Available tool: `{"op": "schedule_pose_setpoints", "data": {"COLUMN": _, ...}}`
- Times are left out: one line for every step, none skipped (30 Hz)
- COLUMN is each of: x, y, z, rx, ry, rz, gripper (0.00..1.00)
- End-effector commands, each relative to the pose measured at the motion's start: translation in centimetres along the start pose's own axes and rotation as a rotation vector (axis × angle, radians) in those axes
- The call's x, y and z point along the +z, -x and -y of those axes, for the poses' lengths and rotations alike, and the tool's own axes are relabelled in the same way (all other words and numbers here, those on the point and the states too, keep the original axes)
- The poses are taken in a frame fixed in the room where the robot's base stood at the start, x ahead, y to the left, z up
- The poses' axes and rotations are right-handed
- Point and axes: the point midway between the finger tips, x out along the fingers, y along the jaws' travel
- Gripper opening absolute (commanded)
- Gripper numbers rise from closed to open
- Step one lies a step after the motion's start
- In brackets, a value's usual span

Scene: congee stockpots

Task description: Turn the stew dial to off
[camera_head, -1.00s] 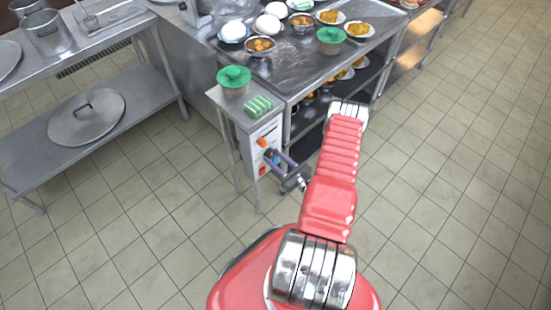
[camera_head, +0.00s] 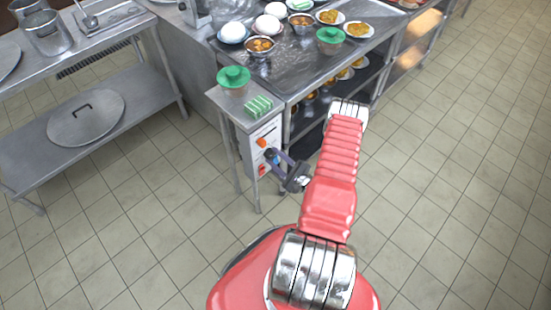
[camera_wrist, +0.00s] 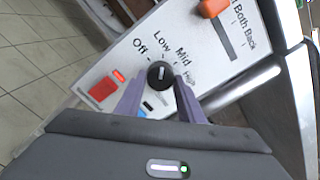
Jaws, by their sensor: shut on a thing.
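The stew dial (camera_wrist: 160,75) is a round black knob with a white mark, on a pale control panel. The labels Off, Low, Mid and High are printed around it. Its mark faces roughly between Low and Mid; I cannot tell the exact setting. My gripper (camera_wrist: 158,86) has its two purple-grey fingers on either side of the dial, shut on it. In the head view my gripper (camera_head: 271,157) is at the front of the panel (camera_head: 258,146), where its fingers hide the dial.
An orange slider knob (camera_wrist: 212,8) sits in a slot marked Both and Back. A red switch (camera_wrist: 103,89) lies left of the dial. A green-lidded pot (camera_head: 234,80) and green-striped block (camera_head: 258,106) stand atop the panel's stand. Tiled floor is open at right.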

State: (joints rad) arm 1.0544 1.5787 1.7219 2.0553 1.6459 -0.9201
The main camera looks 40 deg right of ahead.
Motion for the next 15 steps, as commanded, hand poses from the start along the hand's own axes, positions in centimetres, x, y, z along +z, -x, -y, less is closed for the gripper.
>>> {"op": "schedule_pose_setpoints", "data": {"x": 0.05, "y": -0.01, "z": -0.08, "rx": 0.002, "ry": 0.042, "rz": 0.001, "gripper": 0.12}}
{"op": "schedule_pose_setpoints", "data": {"x": 0.06, "y": -0.01, "z": -0.08, "rx": 0.002, "ry": 0.070, "rz": 0.001, "gripper": 0.12}}
{"op": "schedule_pose_setpoints", "data": {"x": 0.06, "y": -0.01, "z": -0.08, "rx": 0.002, "ry": 0.108, "rz": 0.001, "gripper": 0.12}}
{"op": "schedule_pose_setpoints", "data": {"x": 0.06, "y": -0.01, "z": -0.08, "rx": 0.002, "ry": 0.136, "rz": 0.001, "gripper": 0.12}}
{"op": "schedule_pose_setpoints", "data": {"x": 0.07, "y": -0.01, "z": -0.09, "rx": 0.003, "ry": 0.164, "rz": 0.002, "gripper": 0.12}}
{"op": "schedule_pose_setpoints", "data": {"x": 0.08, "y": -0.01, "z": -0.08, "rx": 0.003, "ry": 0.203, "rz": 0.002, "gripper": 0.12}}
{"op": "schedule_pose_setpoints", "data": {"x": 0.08, "y": -0.01, "z": -0.09, "rx": 0.003, "ry": 0.231, "rz": 0.002, "gripper": 0.12}}
{"op": "schedule_pose_setpoints", "data": {"x": 0.08, "y": -0.01, "z": -0.09, "rx": 0.003, "ry": 0.259, "rz": 0.002, "gripper": 0.12}}
{"op": "schedule_pose_setpoints", "data": {"x": 0.09, "y": -0.01, "z": -0.09, "rx": 0.003, "ry": 0.297, "rz": 0.002, "gripper": 0.12}}
{"op": "schedule_pose_setpoints", "data": {"x": 0.10, "y": -0.01, "z": -0.10, "rx": 0.003, "ry": 0.326, "rz": 0.002, "gripper": 0.12}}
{"op": "schedule_pose_setpoints", "data": {"x": 0.10, "y": -0.01, "z": -0.10, "rx": 0.003, "ry": 0.354, "rz": 0.002, "gripper": 0.12}}
{"op": "schedule_pose_setpoints", "data": {"x": 0.11, "y": -0.01, "z": -0.10, "rx": 0.004, "ry": 0.392, "rz": 0.002, "gripper": 0.12}}
{"op": "schedule_pose_setpoints", "data": {"x": 0.11, "y": -0.01, "z": -0.11, "rx": 0.004, "ry": 0.420, "rz": 0.002, "gripper": 0.12}}
{"op": "schedule_pose_setpoints", "data": {"x": 0.12, "y": -0.01, "z": -0.11, "rx": 0.004, "ry": 0.447, "rz": 0.003, "gripper": 0.12}}
{"op": "schedule_pose_setpoints", "data": {"x": 0.13, "y": -0.01, "z": -0.12, "rx": 0.004, "ry": 0.484, "rz": 0.003, "gripper": 0.12}}
